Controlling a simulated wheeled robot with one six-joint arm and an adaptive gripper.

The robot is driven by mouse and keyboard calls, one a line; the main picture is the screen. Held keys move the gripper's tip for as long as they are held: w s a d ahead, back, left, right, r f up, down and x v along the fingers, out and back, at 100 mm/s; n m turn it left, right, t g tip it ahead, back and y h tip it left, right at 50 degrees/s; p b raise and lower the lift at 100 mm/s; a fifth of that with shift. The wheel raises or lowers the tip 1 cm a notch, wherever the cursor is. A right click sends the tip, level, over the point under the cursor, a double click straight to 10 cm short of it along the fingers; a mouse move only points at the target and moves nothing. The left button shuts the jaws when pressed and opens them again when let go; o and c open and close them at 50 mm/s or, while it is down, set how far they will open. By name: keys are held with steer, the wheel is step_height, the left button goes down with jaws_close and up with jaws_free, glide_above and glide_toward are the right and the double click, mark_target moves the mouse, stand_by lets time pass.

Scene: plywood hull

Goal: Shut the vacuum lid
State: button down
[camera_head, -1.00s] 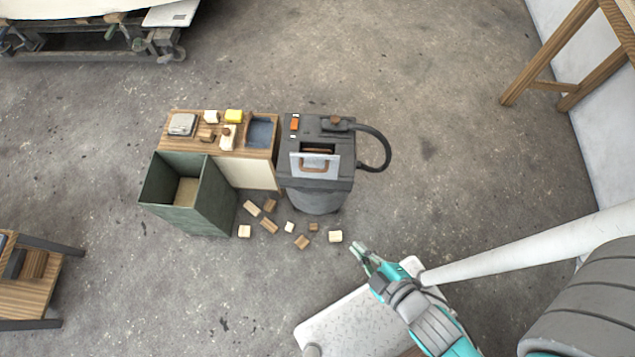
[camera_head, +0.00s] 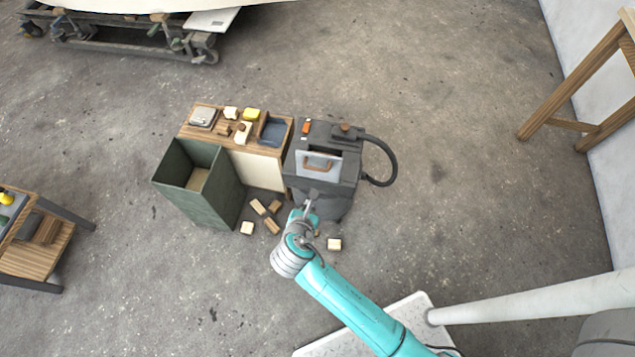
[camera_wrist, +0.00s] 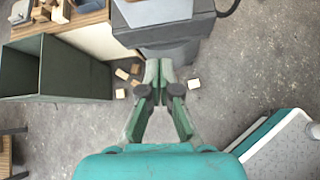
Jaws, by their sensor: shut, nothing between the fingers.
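The dark grey vacuum (camera_head: 348,170) stands on the floor beside the wooden cabinet. Its lid (camera_head: 334,172), a pale grey panel with a brown handle, stands open at the front of a dark opening in the top. In the wrist view the lid (camera_wrist: 150,13) shows at the top edge, on the near side of the vacuum body (camera_wrist: 190,30). My gripper (camera_head: 312,196) is shut and empty, just in front of the vacuum and below the lid in the picture. In the wrist view my gripper (camera_wrist: 158,64) points toward the vacuum's front. I cannot tell whether it touches the vacuum.
A wooden cabinet (camera_head: 262,170) with blocks and a blue tray on top stands left of the vacuum. An open green bin (camera_head: 215,195) is in front of it. Several wooden blocks (camera_head: 334,244) lie on the floor. A black hose (camera_head: 388,160) curves out right.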

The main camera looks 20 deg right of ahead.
steer(key=w+d+f, duration=0.2)
steer(key=w+d, duration=0.1)
steer(key=w, duration=0.2)
steer(key=w+d+f+n+h, duration=0.1)
steer(key=w+d+f, duration=0.1)
steer(key=w, duration=0.3)
steer(key=shift+w+d+f, duration=0.2)
steer(key=shift+d+f, duration=0.05)
steer(key=shift+d, duration=0.2)
steer(key=shift+w, duration=0.1)
